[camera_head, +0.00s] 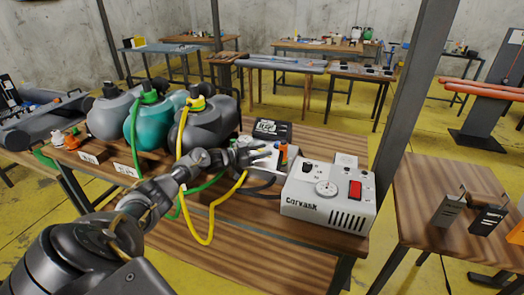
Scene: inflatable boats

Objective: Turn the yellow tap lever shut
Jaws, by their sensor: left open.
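A yellow fitting (196,104) sits on top of the black tank (222,122). A yellow hose (207,232) hangs from it and loops up towards a small light-grey block (258,171) on the wooden table. An upright orange part (283,153) stands at the block's right side. My left arm reaches in from the lower left. My left gripper (262,152) is open at the block, just left of the orange part. It covers part of the block. I cannot clearly make out a yellow lever there or tell whether the fingers touch one. My right gripper is not in view.
A white "Corvask" box (327,197) with a red switch stands right of the block. A dark labelled box (272,131) is behind it. Teal (150,125) and grey (112,115) tanks stand left. A green hose (205,184) runs along the table. A dark post (400,130) rises at right.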

